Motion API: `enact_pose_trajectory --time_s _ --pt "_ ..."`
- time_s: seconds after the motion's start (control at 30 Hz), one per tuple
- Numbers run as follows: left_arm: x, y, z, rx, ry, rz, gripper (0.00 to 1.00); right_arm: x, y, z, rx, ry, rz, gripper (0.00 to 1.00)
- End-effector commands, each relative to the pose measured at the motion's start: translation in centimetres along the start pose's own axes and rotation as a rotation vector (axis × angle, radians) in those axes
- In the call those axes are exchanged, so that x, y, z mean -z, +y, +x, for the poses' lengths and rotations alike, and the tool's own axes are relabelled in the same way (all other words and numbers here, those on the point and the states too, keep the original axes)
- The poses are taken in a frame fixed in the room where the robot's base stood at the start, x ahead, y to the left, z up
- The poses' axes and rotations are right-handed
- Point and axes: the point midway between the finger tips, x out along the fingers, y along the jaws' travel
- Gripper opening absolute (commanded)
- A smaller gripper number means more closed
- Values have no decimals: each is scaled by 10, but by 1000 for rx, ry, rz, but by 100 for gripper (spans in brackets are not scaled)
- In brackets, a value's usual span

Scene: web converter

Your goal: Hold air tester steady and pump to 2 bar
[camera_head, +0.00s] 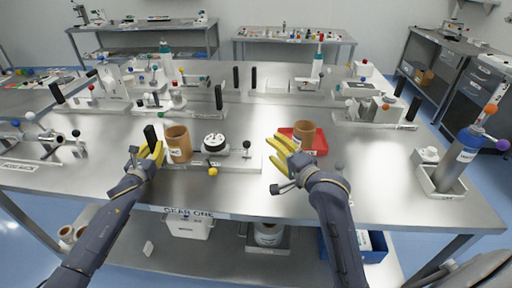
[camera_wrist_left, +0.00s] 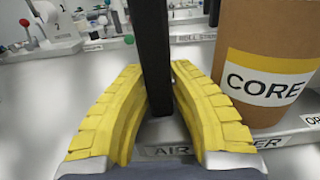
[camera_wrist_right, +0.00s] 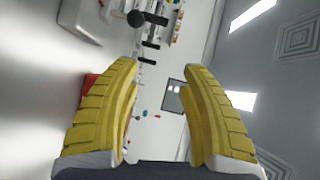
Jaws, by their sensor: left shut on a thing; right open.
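The air tester (camera_head: 225,158) is a low metal base on the table with a black upright handle (camera_head: 150,133) at its left end. A brown core (camera_head: 178,142) labelled CORE stands on it beside a round dial (camera_head: 214,142). A dark-knobbed lever (camera_head: 246,145) stands at its right end, with a yellow ball (camera_head: 213,171) at the front edge. My left gripper (camera_head: 153,150) is shut on the black handle, which shows upright between the yellow fingers in the left wrist view (camera_wrist_left: 156,60). My right gripper (camera_head: 279,147) is open and empty, right of the lever. The dial reading is too small to tell.
A red tray (camera_head: 320,142) with another brown core (camera_head: 304,133) is just beyond my right gripper. Other fixtures with black handles (camera_head: 218,97) stand behind. The front middle of the table is clear.

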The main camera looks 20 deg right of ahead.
Motion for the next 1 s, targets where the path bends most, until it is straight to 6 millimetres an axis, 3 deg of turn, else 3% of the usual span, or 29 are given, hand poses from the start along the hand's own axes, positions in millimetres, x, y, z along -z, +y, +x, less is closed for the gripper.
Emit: enact_pose_trajectory --time_s 0.03,0.1,0.3,0.5,0.7,1.0 --pt "9 1 -2 -3 14 1 0 -8 -14 8 13 -14 -40 50" --pt "9 1 -2 -3 14 1 0 -21 -24 16 0 -33 -179 50" --pt "9 1 -2 -3 14 1 0 -42 -31 28 -68 -68 -618 50" --pt "9 1 -2 -3 14 1 0 -51 -21 31 -154 -114 -1039 50" --pt "9 1 -2 -3 14 1 0 -50 -4 27 -234 -168 -1350 50" --pt "9 0 -2 -3 14 1 0 -43 7 24 -285 -216 -1565 50"
